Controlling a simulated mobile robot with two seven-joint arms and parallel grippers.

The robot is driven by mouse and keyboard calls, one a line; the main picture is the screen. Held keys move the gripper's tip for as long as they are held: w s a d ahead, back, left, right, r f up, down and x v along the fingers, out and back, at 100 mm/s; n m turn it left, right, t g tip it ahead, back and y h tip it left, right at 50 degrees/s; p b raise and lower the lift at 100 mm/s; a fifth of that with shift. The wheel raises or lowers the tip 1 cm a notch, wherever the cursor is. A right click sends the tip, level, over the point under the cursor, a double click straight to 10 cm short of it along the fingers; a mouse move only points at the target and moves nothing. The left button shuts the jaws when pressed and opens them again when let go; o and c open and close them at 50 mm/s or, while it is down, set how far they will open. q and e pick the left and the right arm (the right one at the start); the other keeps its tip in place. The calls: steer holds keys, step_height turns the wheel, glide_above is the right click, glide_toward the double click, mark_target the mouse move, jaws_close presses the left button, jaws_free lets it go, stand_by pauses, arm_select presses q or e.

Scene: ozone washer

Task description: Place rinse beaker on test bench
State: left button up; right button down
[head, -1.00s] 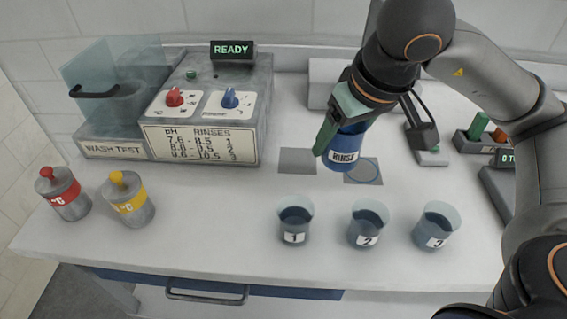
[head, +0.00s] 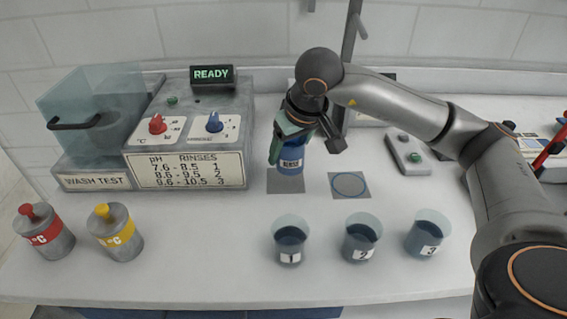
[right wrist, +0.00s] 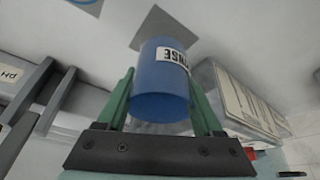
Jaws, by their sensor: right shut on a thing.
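The blue rinse beaker (head: 291,158) with a white RINSE label is between the fingers of my right gripper (head: 290,140), which is shut on it. In the head view the beaker looks upright over the plain grey square (head: 286,183) on the bench (head: 230,240). In the right wrist view the beaker (right wrist: 160,85) sits between the green fingers, with the grey square (right wrist: 160,25) beyond it. I cannot tell whether its base touches the bench. My left gripper is not in view.
A grey square with a blue ring (head: 350,186) lies to the right, empty. Beakers 1 (head: 290,240), 2 (head: 362,238) and 3 (head: 427,235) stand in front. The wash test machine (head: 185,145) is left. Red (head: 44,232) and yellow (head: 116,232) canisters stand front left.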

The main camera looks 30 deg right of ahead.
mark_target(284, 177)
steer(key=shift+w+f, duration=0.8)
steer(key=shift+f, duration=0.05)
steer(key=shift+w+d+f, duration=0.1)
steer(key=shift+w+f, duration=0.05)
steer(key=shift+f, duration=0.8)
steer(key=shift+w+f, duration=0.1)
steer(key=shift+f, duration=0.8)
steer(key=shift+f, duration=0.1)
steer(key=shift+f, duration=0.15)
steer(key=shift+c, duration=0.2)
jaws_free()
steer(key=shift+s+r, duration=0.1)
steer(key=shift+r, duration=0.45)
steer(key=v, duration=1.1)
steer(key=shift+s+r+p, duration=0.15)
steer(key=shift+s+p, duration=0.05)
steer(key=shift+p, duration=0.2)
